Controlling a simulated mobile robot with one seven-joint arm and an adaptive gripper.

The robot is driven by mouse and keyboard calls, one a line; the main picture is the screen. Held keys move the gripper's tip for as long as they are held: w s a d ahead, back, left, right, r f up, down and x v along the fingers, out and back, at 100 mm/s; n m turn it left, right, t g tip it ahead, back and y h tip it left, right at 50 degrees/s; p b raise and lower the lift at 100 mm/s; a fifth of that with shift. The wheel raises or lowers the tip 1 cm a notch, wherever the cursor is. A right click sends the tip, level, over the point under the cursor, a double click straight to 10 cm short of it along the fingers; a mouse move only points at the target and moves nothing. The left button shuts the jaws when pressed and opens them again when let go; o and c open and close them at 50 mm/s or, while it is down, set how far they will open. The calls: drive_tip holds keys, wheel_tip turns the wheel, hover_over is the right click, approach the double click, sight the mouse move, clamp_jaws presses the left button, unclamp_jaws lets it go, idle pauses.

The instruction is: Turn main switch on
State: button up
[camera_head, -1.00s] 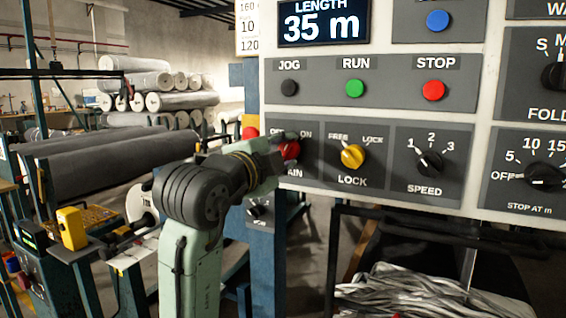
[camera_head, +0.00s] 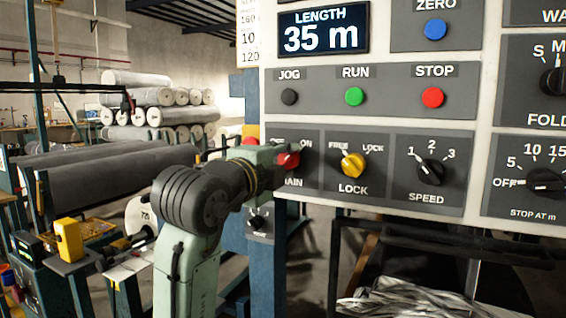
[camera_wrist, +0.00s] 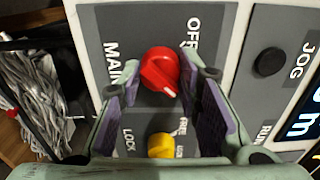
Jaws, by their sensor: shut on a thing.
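The red main switch knob (camera_head: 289,160) sits on the panel between OFF and ON, above the MAIN label. It shows whole in the wrist view (camera_wrist: 158,72). Its white mark points to the lower right there, away from the OFF label (camera_wrist: 194,32) and toward the ON side; ON itself is hidden in that view. My gripper (camera_wrist: 165,88) is shut on the knob, one finger on each side.
The yellow lock knob (camera_head: 353,165) is close on the right of the main switch, then the black speed knob (camera_head: 430,172). Jog, run (camera_head: 354,97) and stop buttons are above. A small lower knob (camera_head: 258,221) is below my gripper. Grey rolls (camera_head: 105,170) lie at the left.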

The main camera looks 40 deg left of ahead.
drive_tip(key=o, duration=1.2)
drive_tip(key=shift+c, duration=0.2)
drive_tip(key=v, duration=1.2)
